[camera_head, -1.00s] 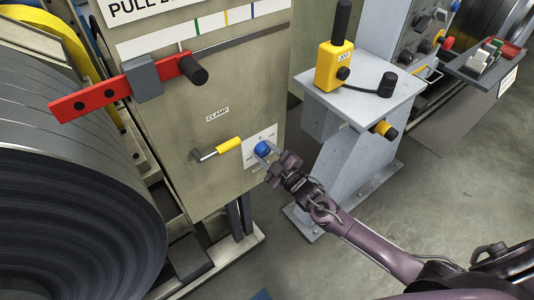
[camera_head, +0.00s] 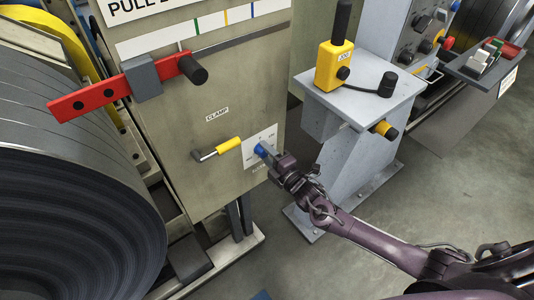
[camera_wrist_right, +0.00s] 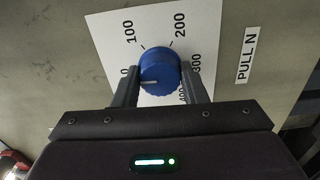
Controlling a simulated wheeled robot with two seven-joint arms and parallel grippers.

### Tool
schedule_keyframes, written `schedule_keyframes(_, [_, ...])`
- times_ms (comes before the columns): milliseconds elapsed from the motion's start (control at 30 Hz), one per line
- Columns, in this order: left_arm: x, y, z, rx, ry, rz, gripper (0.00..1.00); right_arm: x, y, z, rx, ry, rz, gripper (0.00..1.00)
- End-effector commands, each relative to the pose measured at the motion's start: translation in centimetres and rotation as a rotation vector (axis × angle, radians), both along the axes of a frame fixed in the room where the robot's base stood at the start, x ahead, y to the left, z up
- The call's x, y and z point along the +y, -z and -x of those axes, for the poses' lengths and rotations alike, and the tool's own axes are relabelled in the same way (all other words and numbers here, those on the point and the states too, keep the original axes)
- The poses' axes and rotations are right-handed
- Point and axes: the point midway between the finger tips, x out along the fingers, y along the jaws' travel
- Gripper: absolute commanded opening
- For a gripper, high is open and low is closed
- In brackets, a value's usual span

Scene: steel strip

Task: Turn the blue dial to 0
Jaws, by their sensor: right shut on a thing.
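The blue dial (camera_head: 259,151) sits on a white scale plate (camera_head: 251,158) on the beige cabinet's front. In the right wrist view the dial (camera_wrist_right: 160,70) is between the two fingers of my right gripper (camera_wrist_right: 161,78), which is shut on it from both sides. The dial's white mark points left, close to the 0 label, which the left finger partly covers. The numbers 100, 200 and 300 show around the dial; 400 is partly hidden. My right gripper (camera_head: 267,150) reaches the dial from the lower right in the head view. My left gripper is out of view.
A yellow-sleeved clamp handle (camera_head: 228,145) is just left of the scale plate. A red lever (camera_head: 110,93) is above, left. A grey pedestal (camera_head: 365,100) with a yellow control box (camera_head: 333,66) stands to the right. A large steel coil (camera_head: 70,210) fills the left.

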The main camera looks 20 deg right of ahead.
Motion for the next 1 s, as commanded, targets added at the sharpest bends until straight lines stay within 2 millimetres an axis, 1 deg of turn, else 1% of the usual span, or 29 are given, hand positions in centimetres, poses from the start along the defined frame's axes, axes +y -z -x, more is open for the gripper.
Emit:
schedule_keyframes(233, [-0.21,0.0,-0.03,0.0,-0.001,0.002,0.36,0.01,0.14,0.06,-0.014,-0.001,0.046,0.16])
schedule_keyframes(633, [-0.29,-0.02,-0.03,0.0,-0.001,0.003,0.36,-0.01,0.14,0.06,-0.016,0.0,0.053,0.16])
schedule_keyframes(667, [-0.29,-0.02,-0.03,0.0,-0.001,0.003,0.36,-0.01,0.14,0.06,-0.016,0.0,0.053,0.4])
schedule_keyframes(800, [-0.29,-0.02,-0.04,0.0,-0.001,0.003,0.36,0.0,0.11,0.05,-0.017,0.0,0.051,0.58])
schedule_keyframes(833, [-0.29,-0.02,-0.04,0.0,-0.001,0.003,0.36,0.0,0.1,0.04,-0.017,0.0,0.051,0.6])
schedule_keyframes(1000, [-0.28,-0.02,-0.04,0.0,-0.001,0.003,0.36,-0.01,0.05,0.02,-0.017,0.0,0.05,0.6])
